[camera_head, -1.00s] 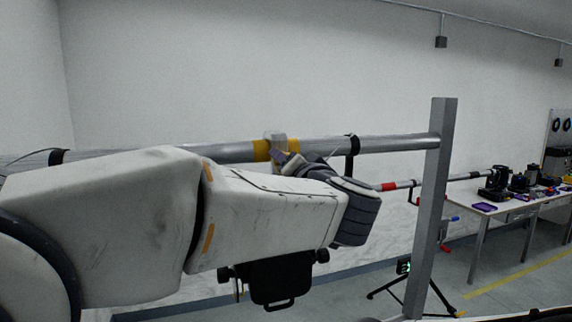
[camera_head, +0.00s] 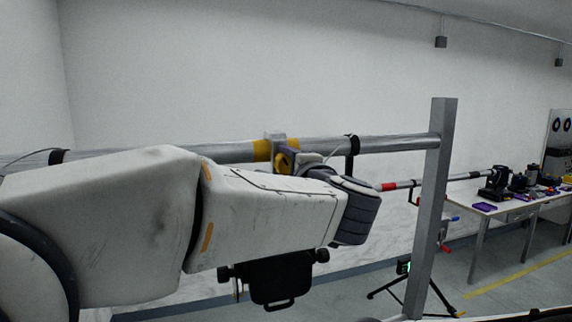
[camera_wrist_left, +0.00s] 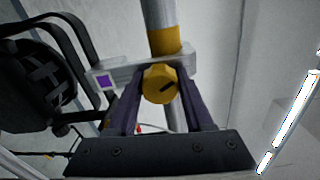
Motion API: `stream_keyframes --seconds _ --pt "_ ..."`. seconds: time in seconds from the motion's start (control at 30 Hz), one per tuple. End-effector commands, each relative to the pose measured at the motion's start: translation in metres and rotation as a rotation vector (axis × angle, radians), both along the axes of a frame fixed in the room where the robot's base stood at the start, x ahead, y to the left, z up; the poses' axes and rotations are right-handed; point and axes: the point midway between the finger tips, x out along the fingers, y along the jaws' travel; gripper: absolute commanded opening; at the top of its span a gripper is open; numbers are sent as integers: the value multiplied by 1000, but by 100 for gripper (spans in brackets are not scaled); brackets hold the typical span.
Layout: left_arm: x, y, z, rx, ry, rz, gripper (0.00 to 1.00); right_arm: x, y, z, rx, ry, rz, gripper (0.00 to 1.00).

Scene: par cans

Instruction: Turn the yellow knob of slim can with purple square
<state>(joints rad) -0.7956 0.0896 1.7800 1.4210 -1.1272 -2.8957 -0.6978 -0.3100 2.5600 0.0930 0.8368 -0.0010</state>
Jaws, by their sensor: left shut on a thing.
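The yellow knob (camera_wrist_left: 160,84) sits on a pale grey clamp (camera_wrist_left: 122,74) with a purple square (camera_wrist_left: 103,81) on its end. The clamp is on a metal bar with a yellow band (camera_wrist_left: 165,41). My left gripper (camera_wrist_left: 163,92) has one dark finger on each side of the knob and is shut on it. In the head view, my left gripper (camera_head: 291,159) is at the clamp (camera_head: 276,139), with the yellow knob (camera_head: 282,161) partly covered. A black can (camera_wrist_left: 35,75) shows left of the clamp in the wrist view. My right gripper is out of view.
The horizontal bar (camera_head: 400,143) ends at a grey post (camera_head: 436,200) on the right. A black lamp (camera_head: 280,280) shows below my left arm. A tripod (camera_head: 405,268) and a table (camera_head: 500,211) with equipment stand farther right. A white wall is behind.

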Motion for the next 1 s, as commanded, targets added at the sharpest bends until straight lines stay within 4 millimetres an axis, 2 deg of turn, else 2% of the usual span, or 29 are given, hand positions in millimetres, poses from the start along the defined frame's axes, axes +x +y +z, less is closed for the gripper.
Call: stream_keyframes --seconds 0.3,0.77,0.8,0.83,0.87,1.0 --pt "0 0 -2 88 33 1 0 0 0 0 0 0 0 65" --pt "0 0 -2 99 36 1 0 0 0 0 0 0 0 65" --pt "0 0 -2 99 36 1 63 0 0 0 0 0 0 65" --pt "0 0 -2 99 36 1 74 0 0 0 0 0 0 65" --pt "0 0 -2 99 36 1 82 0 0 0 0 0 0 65" --pt "0 0 -1 98 33 0 82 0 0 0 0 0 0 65"
